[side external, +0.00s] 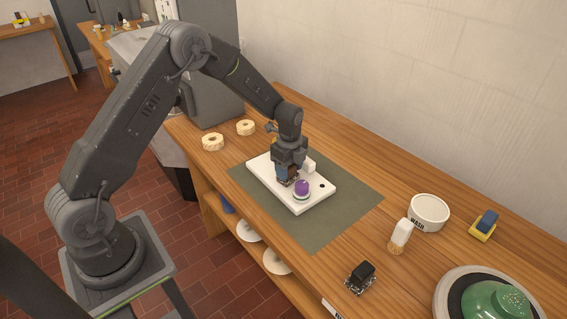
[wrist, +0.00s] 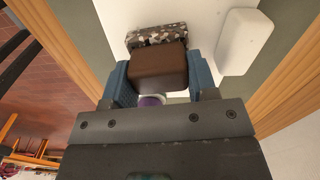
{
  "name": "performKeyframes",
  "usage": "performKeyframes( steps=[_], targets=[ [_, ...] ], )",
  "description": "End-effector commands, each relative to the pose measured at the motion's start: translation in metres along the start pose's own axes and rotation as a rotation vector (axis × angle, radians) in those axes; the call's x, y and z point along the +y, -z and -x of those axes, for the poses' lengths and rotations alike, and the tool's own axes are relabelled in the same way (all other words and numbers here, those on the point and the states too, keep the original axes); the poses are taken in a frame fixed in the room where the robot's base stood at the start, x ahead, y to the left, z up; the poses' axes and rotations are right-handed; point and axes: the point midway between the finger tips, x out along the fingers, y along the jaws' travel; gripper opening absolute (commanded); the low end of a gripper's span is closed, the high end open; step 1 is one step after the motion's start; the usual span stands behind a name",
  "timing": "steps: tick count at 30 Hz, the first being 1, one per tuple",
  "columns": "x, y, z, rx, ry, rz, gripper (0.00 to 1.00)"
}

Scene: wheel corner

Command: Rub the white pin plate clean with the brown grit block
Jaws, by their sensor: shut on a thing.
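The white pin plate (side external: 262,170) lies flat on a grey-green mat and also fills the upper part of the wrist view (wrist: 107,20). On it are a purple knob with a pale base (side external: 302,187), a small white block (side external: 309,166) and a dark round spot (side external: 322,185). My gripper (side external: 287,176) is over the plate, beside the knob. In the wrist view its blue fingers (wrist: 160,78) are shut on the brown grit block (wrist: 158,66), whose speckled face (wrist: 156,36) is toward the plate. The block is at or just above the plate; I cannot tell if they touch.
The mat (side external: 345,205) has free room around the plate. Two cream rings (side external: 213,141) lie behind left.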

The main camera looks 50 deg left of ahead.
Motion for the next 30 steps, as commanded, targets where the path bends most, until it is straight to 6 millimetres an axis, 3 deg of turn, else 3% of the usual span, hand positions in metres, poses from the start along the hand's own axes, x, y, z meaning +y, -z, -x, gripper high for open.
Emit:
performKeyframes(
  steps=[10,30],
  targets=[
    [0.005,0.033,0.0,0.0,-0.002,-0.003,0.18],
    [-0.004,-0.03,-0.001,0.0,-0.001,0.002,0.18]
  ],
)
